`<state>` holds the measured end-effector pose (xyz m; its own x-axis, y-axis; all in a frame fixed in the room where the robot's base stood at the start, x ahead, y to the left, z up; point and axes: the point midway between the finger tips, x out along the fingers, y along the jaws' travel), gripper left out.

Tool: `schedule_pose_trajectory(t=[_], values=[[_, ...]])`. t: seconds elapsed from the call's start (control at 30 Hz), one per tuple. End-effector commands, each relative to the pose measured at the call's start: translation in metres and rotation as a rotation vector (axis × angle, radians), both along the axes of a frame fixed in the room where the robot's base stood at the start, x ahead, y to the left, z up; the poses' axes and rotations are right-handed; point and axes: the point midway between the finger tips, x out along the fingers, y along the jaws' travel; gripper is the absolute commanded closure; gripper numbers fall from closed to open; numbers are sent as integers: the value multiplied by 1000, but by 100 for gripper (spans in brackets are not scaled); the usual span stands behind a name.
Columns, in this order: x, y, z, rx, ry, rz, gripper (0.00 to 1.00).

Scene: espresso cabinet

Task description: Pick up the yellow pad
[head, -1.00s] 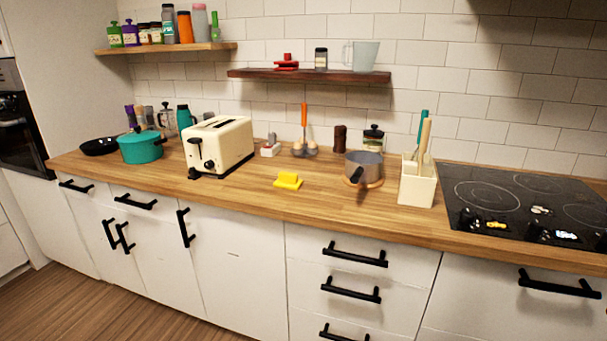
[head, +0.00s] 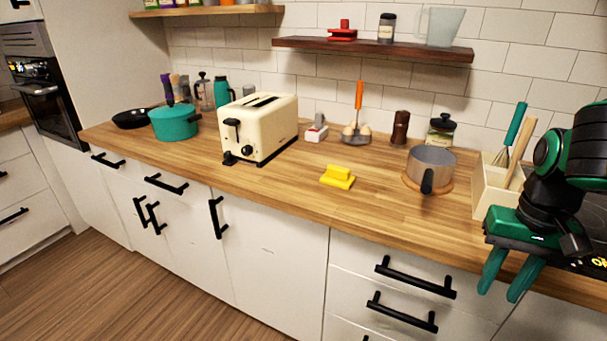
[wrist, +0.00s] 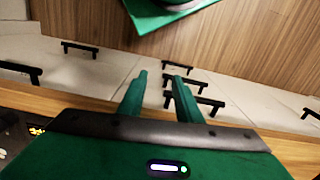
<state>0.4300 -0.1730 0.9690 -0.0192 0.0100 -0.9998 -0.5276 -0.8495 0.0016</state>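The yellow pad (head: 338,177) lies on the wooden counter near its front edge, right of the toaster and left of the saucepan. It is a flat yellow piece with a raised ridge. My gripper (head: 507,283) is at the right of the head view, in front of the counter edge, fingers pointing down. It is open and empty, well to the right of the pad. In the wrist view the two green fingers (wrist: 158,85) stand apart with nothing between them. The pad is not in the wrist view.
A cream toaster (head: 262,128) stands left of the pad. A grey saucepan (head: 432,165) with its handle toward the front and a utensil holder (head: 490,186) stand to the right. Drawer handles (head: 415,277) stick out below the counter edge. The counter (head: 290,190) around the pad is clear.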

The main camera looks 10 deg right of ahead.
Motion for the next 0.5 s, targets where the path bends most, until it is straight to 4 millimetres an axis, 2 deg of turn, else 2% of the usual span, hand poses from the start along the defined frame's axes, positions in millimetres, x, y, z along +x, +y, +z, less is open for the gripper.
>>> schedule_pose_trajectory(t=[0.33,0.37,0.4,0.43,0.5], values=[[0,0,0,0,0,-1,69],[0,0,0,0,0,0,64],[1,0,0,-1,-2,2,54],[-6,1,4,-3,-13,9,47],[1,3,6,-17,-38,43,31]])
